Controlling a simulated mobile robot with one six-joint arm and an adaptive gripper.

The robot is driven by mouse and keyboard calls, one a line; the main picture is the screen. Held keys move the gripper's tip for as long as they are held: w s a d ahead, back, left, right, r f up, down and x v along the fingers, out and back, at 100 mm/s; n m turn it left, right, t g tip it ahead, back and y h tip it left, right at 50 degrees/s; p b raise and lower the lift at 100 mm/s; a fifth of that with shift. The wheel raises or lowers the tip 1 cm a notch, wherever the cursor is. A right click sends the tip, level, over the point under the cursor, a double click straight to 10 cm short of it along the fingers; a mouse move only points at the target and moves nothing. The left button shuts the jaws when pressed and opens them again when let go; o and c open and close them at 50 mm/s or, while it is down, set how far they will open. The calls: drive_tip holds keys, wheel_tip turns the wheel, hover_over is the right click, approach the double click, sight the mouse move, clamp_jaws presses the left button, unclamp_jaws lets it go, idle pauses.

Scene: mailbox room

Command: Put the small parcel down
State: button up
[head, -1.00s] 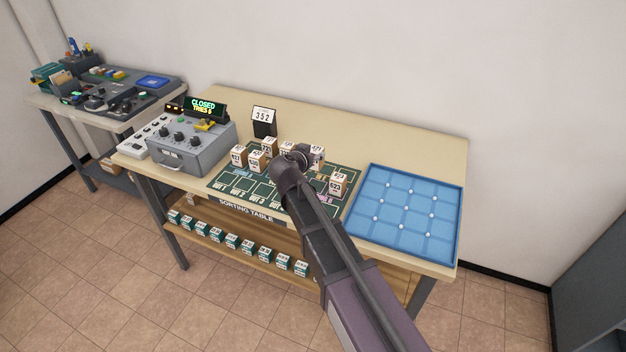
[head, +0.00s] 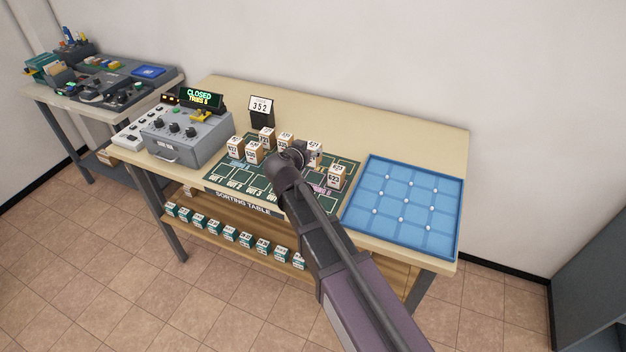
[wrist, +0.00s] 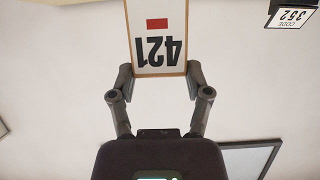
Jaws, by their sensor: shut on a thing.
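My gripper (wrist: 159,76) is shut on a small parcel (wrist: 158,38), with one finger on each side. The parcel has a white face with a red mark and the number 421, upside down in the wrist view. In the head view this parcel (head: 314,149) shows beside the end of my arm, over the back part of the green sorting mat (head: 232,182). The fingers are hidden there. I cannot tell whether the parcel touches the mat.
Several numbered parcels stand on the mat left of my gripper, and parcel 523 (head: 337,176) stands to its right. A code sign 352 (head: 261,108) and a grey lock box (head: 185,140) stand behind and left.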

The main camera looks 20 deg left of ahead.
drive_tip(key=s+d+f+b, duration=0.1)
drive_tip(key=s+f, duration=0.1)
drive_tip(key=s, duration=0.4)
drive_tip(key=s+d+f+b, duration=0.2)
drive_tip(key=s, duration=0.4)
drive_tip(key=shift+s+d, duration=0.15)
drive_tip(key=shift+s, duration=0.2)
drive_tip(key=shift+w, duration=0.1)
drive_tip(key=w+a, duration=0.1)
drive_tip(key=w, duration=0.3)
drive_tip(key=w+a+f+b, duration=0.1)
drive_tip(key=w, duration=0.4)
drive_tip(key=w+a, duration=0.1)
drive_tip(key=w, duration=0.4)
drive_tip(key=shift+a+f+b, duration=0.15)
drive_tip(key=shift+a+b, duration=0.05)
drive_tip(key=shift+b, duration=0.2)
drive_tip(key=shift+w, duration=0.1)
drive_tip(key=shift+w, duration=0.25)
drive_tip(key=shift+w+a+f+b, duration=0.1)
drive_tip(key=shift+w+f+b, duration=0.1)
drive_tip(key=shift+f+b, duration=0.25)
drive_tip(key=shift+w+a+f+b, duration=0.1)
drive_tip(key=shift+w+f+b, duration=0.05)
drive_tip(key=shift+f+b, duration=1.25)
drive_tip(key=shift+f, duration=0.15)
